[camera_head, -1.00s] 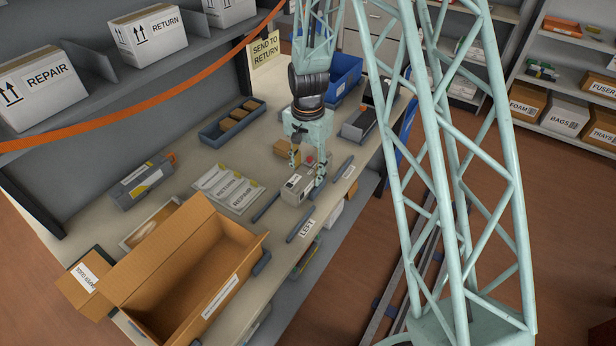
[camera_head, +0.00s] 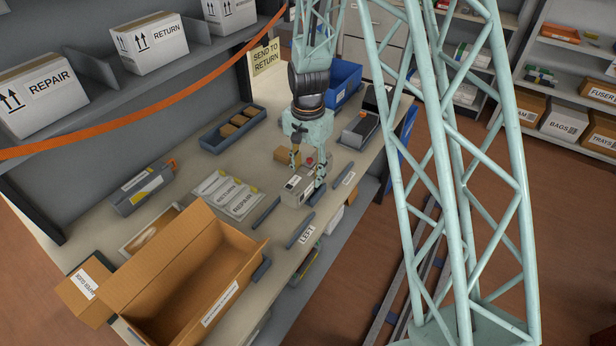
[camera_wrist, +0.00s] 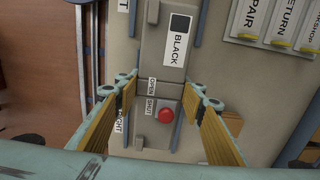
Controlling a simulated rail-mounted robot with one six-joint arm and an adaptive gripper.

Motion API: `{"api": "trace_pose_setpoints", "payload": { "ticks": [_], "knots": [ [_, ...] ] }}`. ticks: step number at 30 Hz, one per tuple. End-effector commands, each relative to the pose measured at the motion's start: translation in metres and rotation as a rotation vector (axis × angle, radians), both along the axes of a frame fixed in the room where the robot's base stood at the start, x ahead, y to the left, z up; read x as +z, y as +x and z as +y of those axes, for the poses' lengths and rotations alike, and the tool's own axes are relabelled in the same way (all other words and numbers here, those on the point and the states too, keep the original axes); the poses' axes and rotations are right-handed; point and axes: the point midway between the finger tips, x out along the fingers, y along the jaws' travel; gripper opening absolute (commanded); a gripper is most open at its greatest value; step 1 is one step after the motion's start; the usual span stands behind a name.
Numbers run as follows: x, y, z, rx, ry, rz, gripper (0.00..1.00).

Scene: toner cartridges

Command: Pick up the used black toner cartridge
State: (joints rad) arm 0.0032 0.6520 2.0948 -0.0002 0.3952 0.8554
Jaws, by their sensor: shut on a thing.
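A grey cartridge (camera_head: 295,190) lies on the workbench in the head view. In the wrist view the cartridge (camera_wrist: 152,62) shows a BLACK label with a dark square, OPEN and SHUT marks and a round red knob (camera_wrist: 166,115). My gripper (camera_head: 306,176) reaches down over it from above. In the wrist view my gripper (camera_wrist: 160,84) has one finger on each side of the cartridge, shut on its body near the OPEN and SHUT marks. The fingers partly hide its sides. I cannot tell whether it is clear of the bench.
Dark rails (camera_head: 300,230) lie around the cartridge, near a LEFT label (camera_head: 306,235). A large open cardboard box (camera_head: 185,265) stands front left. A grey cartridge with a yellow label (camera_head: 145,187), a divided tray (camera_head: 232,128) and a blue bin (camera_head: 345,82) are also on the bench.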

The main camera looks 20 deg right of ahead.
Motion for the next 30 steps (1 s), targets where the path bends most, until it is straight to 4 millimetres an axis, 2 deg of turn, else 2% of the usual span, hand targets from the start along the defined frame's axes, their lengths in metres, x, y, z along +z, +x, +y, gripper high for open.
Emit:
{"api": "trace_pose_setpoints", "payload": {
  "ticks": [5, 14, 30],
  "knots": [
    [0.013, 0.001, 0.000, 0.000, 0.001, -0.002, 0.21],
    [0.016, -0.031, 0.000, 0.000, 0.000, 0.000, 0.21],
    [0.024, -0.128, 0.000, 0.000, 0.000, 0.000, 0.21]
  ]
}}
